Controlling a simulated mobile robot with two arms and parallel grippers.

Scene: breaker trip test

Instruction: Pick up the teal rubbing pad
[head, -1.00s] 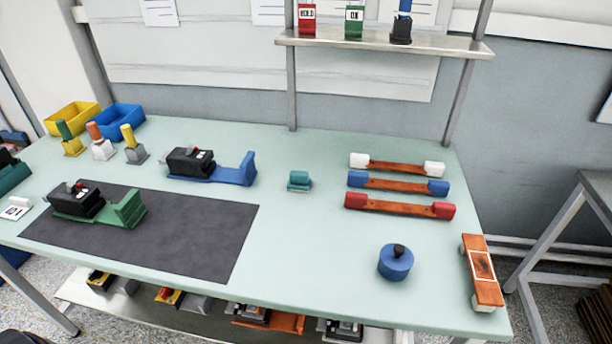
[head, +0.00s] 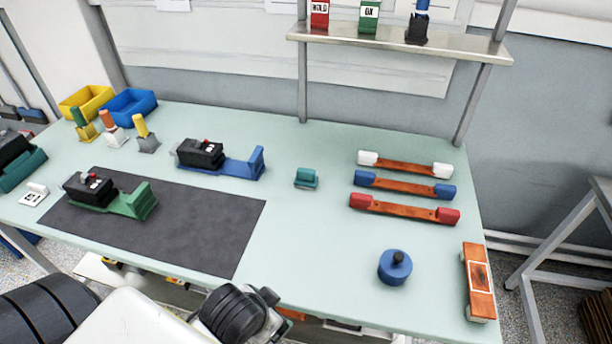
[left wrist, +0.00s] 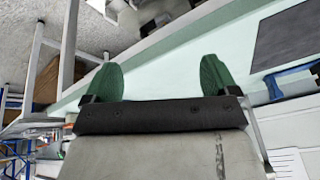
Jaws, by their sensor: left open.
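The teal rubbing pad (head: 306,178) is a small teal block with a rounded top. It sits on the pale green table, right of the blue fixture and left of the rods, with nothing touching it. My left gripper (left wrist: 158,78) shows in the left wrist view with its two green finger pads spread wide and nothing between them. My left arm reaches in at the bottom of the head view, well short of the pad. I cannot make out the pad in the left wrist view. My right gripper is in neither view.
A blue fixture (head: 235,168) with a black breaker stands left of the pad. White, blue and red-ended bars (head: 405,188) lie to its right. A blue knobbed weight (head: 394,268) and an orange block (head: 478,282) are nearer. The dark mat (head: 190,235) holds a green fixture (head: 130,203).

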